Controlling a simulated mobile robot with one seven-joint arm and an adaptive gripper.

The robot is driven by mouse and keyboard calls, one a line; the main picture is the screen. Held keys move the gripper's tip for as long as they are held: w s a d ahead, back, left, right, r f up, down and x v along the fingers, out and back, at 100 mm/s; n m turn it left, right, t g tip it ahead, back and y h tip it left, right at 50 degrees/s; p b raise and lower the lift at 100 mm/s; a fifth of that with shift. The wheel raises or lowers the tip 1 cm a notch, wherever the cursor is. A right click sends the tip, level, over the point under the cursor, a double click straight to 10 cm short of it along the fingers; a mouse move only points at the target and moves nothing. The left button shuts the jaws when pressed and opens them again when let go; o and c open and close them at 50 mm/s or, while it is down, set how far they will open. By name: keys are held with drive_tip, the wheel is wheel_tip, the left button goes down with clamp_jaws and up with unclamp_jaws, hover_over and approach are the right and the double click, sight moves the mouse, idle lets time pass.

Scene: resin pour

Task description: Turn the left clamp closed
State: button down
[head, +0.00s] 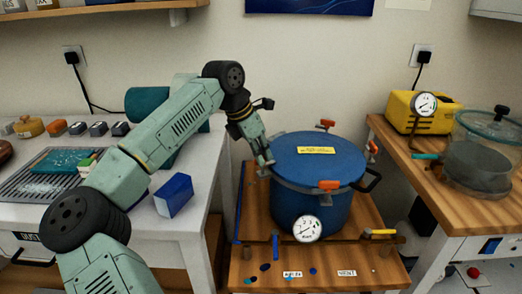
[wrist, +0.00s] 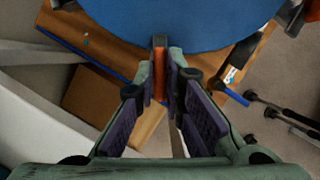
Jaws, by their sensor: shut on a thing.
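The blue pressure pot (head: 322,208) with its lid stands on a wooden stand. My gripper (head: 265,160) reaches down at the pot's left rim. In the wrist view my gripper (wrist: 161,82) is shut on the left clamp (wrist: 159,72), whose orange handle shows between the dark finger pads. The handle lies at the edge of the blue lid (wrist: 180,20). In the head view the fingers hide most of this clamp. Three other orange clamps show: one at the back (head: 325,125), one at the right (head: 373,146) and one at the front (head: 329,185).
A pressure gauge (head: 306,229) sits on the pot's front. A blue box (head: 174,196) lies on the white bench at the left. The right bench holds a yellow pump (head: 400,112) and a clear lidded chamber (head: 485,145). The wooden stand's front (head: 330,265) holds small bits and labels.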

drive_tip(key=shift+r+m+p, duration=0.1)
drive_tip(key=shift+m+p, duration=0.25)
drive_tip(key=shift+m, duration=0.45)
drive_tip(key=shift+w, duration=0.1)
drive_tip(key=c, duration=1.7)
unclamp_jaws()
drive_tip(key=v, duration=1.2)
drive_tip(key=shift+w+a, duration=0.2)
drive_tip(key=shift+a, duration=0.05)
